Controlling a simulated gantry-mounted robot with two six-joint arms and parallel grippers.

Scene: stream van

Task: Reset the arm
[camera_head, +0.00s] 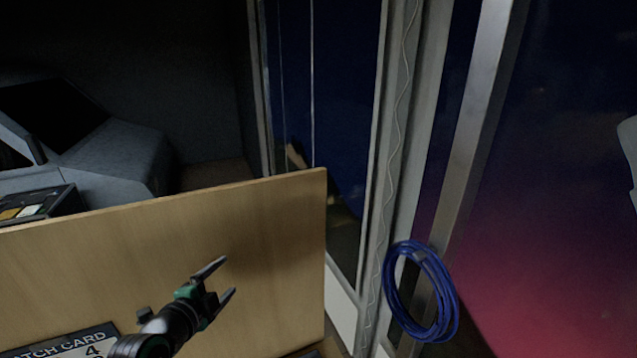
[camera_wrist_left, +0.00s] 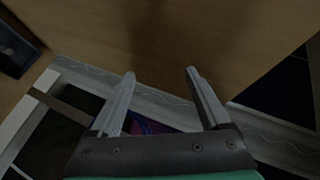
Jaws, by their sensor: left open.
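My left gripper (camera_head: 227,277) is in the lower left of the head view, in front of a light wooden panel. Its two fingers are apart and point up and to the right, with nothing between them. In the left wrist view the open fingers (camera_wrist_left: 160,73) reach toward a brown wooden surface (camera_wrist_left: 235,35), with clear space between the tips. My right gripper is not in view.
The wooden panel (camera_head: 270,235) stands close by, with a dark card sign (camera_head: 75,345) low on it. A blue cable coil (camera_head: 449,290) is to the right, by a metal post (camera_head: 470,130). A grey boxy object (camera_head: 110,155) is behind the panel.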

